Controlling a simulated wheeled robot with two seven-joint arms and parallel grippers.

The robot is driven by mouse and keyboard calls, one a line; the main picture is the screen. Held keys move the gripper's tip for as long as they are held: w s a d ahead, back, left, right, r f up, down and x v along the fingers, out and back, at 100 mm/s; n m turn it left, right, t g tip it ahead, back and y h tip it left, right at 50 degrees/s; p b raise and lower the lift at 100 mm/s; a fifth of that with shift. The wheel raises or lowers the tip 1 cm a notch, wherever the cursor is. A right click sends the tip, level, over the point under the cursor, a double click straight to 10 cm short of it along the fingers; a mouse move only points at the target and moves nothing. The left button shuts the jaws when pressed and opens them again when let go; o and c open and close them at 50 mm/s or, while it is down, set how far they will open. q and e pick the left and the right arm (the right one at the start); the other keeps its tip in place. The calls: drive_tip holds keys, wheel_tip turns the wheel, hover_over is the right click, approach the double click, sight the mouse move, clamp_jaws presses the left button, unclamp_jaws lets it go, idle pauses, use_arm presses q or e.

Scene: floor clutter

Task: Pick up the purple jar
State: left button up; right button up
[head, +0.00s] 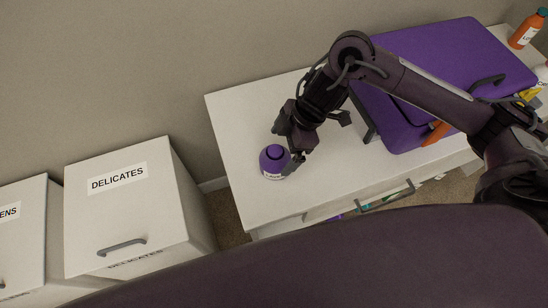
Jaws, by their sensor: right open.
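The purple jar (273,160) stands upright near the left end of the white table. It has a dark cap and a pale label low on its front. My right gripper (287,147) is at the jar, with one finger behind it and one at its right front side. The gripper is open, and I cannot tell whether a finger touches the jar. My left gripper is not in view.
A large purple case (440,55) lies on the white table (245,115) to the right, under my right arm. An orange bottle (526,30) stands at the far right. Laundry bins, one labelled DELICATES (110,210), stand left of the table.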

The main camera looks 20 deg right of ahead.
sight(276, 152)
drive_tip(key=x, duration=0.5)
drive_tip(key=shift+s+f, duration=0.15)
drive_tip(key=shift+f, duration=0.25)
drive_tip(key=c, duration=1.1)
drive_tip(key=shift+r, duration=0.1)
wheel_tip(276, 152, up, 20)
drive_tip(key=p, duration=0.4)
drive_tip(key=shift+p, duration=0.4)
